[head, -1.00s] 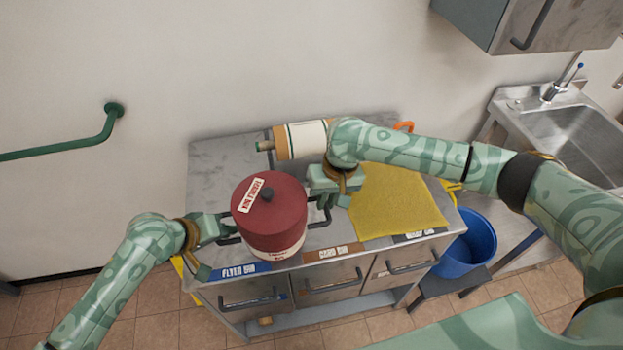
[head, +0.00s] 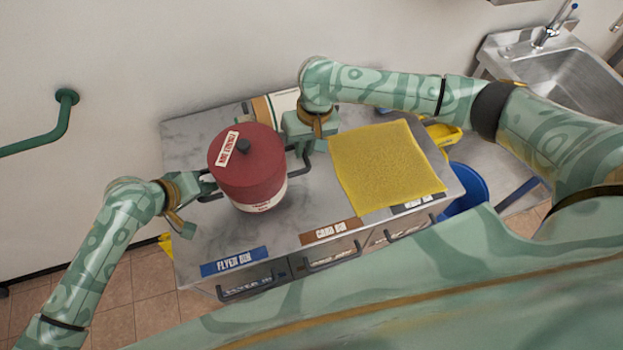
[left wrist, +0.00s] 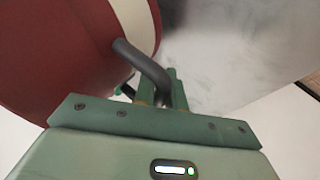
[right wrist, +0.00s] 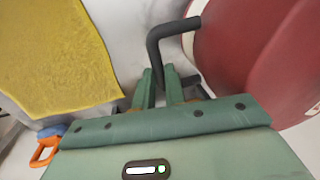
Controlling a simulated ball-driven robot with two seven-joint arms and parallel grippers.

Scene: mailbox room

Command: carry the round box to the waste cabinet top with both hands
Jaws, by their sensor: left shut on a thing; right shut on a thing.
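The round box (head: 246,165) is dark red with a pale lower band, a labelled lid with a dark knob and a dark handle on each side. In the head view it is upright over the left part of the grey cabinet top (head: 215,235); whether it touches the top I cannot tell. My left gripper (head: 206,188) is shut on its left handle, which also shows in the left wrist view (left wrist: 143,65). My right gripper (head: 305,148) is shut on its right handle, which also shows in the right wrist view (right wrist: 165,38).
A yellow cloth (head: 385,165) covers the right part of the top. Front labels include a blue flyer bin label (head: 234,261). A blue bucket (head: 465,188) and sink (head: 572,85) are at right.

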